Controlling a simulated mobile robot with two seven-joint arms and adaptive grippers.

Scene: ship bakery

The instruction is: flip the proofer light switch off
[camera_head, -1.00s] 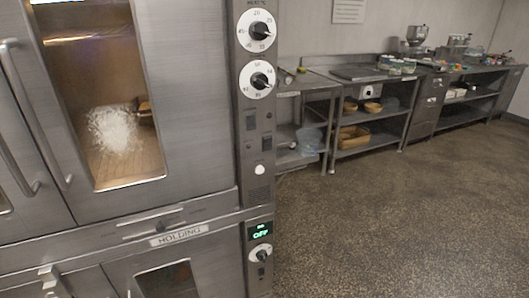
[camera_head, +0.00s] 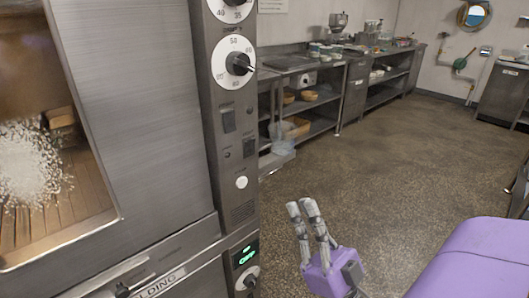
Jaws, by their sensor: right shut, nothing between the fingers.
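The proofer (camera_head: 140,110) fills the left of the head view, with a lit window at the far left. Its control panel (camera_head: 213,165) stands upright along its right edge. Two dark rocker switches sit on the panel below the dials, an upper left one (camera_head: 229,120) and a lower right one (camera_head: 250,147). I cannot read which is the light switch, nor their positions. My right gripper (camera_head: 301,206) is shut and empty, fingers pointing up, to the right of the panel and lower than the switches in the picture. It appears apart from the panel. My left gripper is out of view.
A round white button (camera_head: 241,182) sits below the switches. A dial (camera_head: 233,62) is above them, and a green lit display (camera_head: 245,256) is below. Steel benches (camera_head: 310,85) run along the back wall. Open speckled floor (camera_head: 400,160) lies to the right.

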